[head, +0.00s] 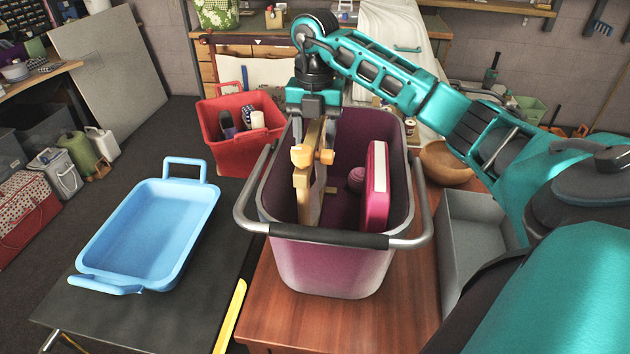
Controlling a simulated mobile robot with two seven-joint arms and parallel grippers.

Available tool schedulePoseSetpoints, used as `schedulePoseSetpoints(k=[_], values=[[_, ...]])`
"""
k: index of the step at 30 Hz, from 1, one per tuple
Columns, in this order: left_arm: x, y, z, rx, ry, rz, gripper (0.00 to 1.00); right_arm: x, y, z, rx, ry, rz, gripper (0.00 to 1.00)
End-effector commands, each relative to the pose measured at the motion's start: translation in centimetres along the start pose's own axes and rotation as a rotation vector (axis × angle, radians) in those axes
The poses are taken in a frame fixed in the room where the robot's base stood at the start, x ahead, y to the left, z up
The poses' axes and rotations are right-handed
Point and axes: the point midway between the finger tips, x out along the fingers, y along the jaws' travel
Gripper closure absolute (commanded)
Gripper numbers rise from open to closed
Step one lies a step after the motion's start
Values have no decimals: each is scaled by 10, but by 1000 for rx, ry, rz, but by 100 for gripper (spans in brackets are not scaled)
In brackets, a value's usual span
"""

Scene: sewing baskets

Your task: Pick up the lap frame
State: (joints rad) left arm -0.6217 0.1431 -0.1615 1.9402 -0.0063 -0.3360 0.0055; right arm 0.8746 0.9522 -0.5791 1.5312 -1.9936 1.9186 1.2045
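The lap frame (303,196) is a light wooden frame with orange-brown knobs at its upper part. It stands upright inside the left half of the purple basket (335,270), its top about level with the basket's far rim. My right gripper (314,118) points down right at the frame's top end; its fingertips are not clear, so I cannot tell whether they are closed on the wood. The frame's lower end is hidden by the basket's front wall. My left gripper is not in view.
A pink case (376,190) and a pink ball (356,179) are in the basket, right of the frame. A blue tray (146,235) on a dark table looks empty. A red basket (240,148), a wooden bowl (447,163) and a grey bin (474,236) stand close around the basket.

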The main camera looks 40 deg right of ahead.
Motion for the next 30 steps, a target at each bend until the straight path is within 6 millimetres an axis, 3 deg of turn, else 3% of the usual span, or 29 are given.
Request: schedulePoseSetpoints(k=[2,15,30], values=[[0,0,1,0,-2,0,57,0,0,0,0,0,0,56],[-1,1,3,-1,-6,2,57,0,0,0,0,0,0,98],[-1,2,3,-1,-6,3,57,0,0,0,0,0,0,100]])
